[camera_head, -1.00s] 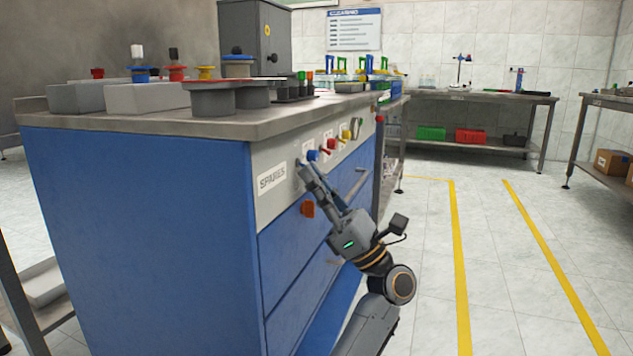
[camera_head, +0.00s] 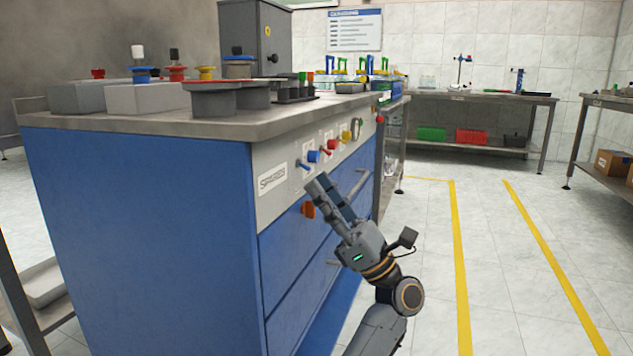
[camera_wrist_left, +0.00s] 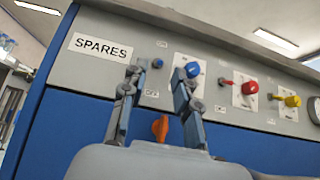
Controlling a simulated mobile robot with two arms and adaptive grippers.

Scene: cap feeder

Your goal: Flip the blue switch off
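The blue switch (camera_head: 313,156) is on the grey panel along the top of the blue cabinet, right of the SPARES label. I cannot tell the switch's on or off position. My left gripper (camera_head: 321,184) is just below and in front of the panel, apart from the switch. My right gripper is not in view.
A red switch (camera_wrist_left: 249,88) and a yellow switch (camera_wrist_left: 292,101) sit further right on the panel. An orange knob (camera_head: 308,209) and drawer handles (camera_head: 362,180) stick out below. The worktop edge (camera_head: 250,128) overhangs the panel. The floor at the right is clear.

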